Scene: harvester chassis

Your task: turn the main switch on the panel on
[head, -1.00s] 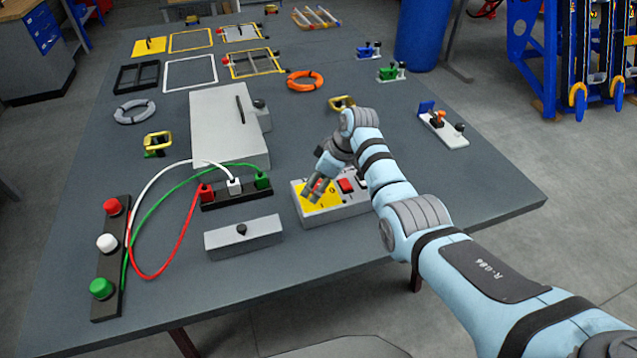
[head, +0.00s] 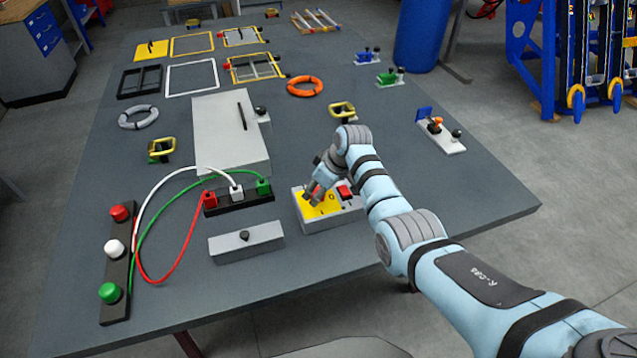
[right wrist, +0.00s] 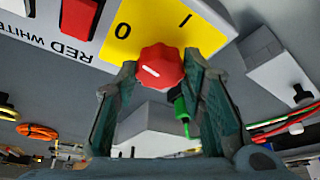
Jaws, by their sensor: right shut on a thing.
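The main switch is a red faceted knob (right wrist: 165,62) with a white mark, on a yellow plate (right wrist: 150,35) marked 0 and I in the right wrist view. My right gripper (right wrist: 160,75) has one finger on each side of the knob and is shut on it. In the head view the right gripper (head: 316,195) reaches down onto the yellow plate of the panel (head: 335,220) and hides the knob. The white mark lies nearly level in the wrist view; which label it indicates is unclear. My left gripper is not in view.
A red rocker switch (head: 344,192) sits beside the yellow plate. A grey box with a black knob (head: 246,241) and a socket block with cables (head: 238,199) stand left of the panel. A large grey box (head: 222,140) stands behind. The table's front right is clear.

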